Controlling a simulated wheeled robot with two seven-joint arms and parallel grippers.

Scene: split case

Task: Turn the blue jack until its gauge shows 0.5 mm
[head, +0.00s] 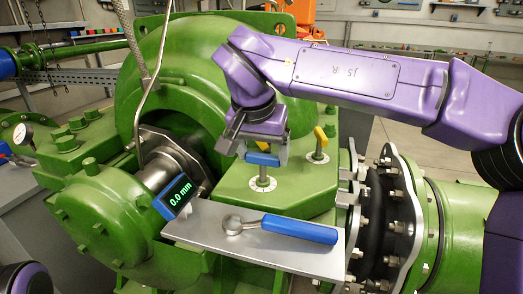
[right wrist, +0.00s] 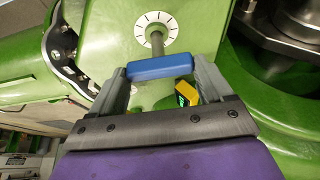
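The blue jack's bar handle (head: 262,159) stands above a round white dial (head: 263,184) on the green block. In the right wrist view the blue bar (right wrist: 160,68) lies crosswise between my fingertips, with the marked dial (right wrist: 157,32) beyond it. My right gripper (head: 264,155) is over the jack, and its two fingers (right wrist: 160,75) appear to meet the bar's two ends. A blue-framed gauge (head: 176,196) reads 0.0 mm. My left gripper is out of view; only part of my purple left arm shows at the lower left.
A yellow-handled jack (head: 321,138) stands just right of the blue one. A yellow gauge (right wrist: 187,92) shows near my right finger. A blue-handled wrench (head: 300,229) lies on the grey plate (head: 250,250). A bolted flange (head: 400,215) stands to the right.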

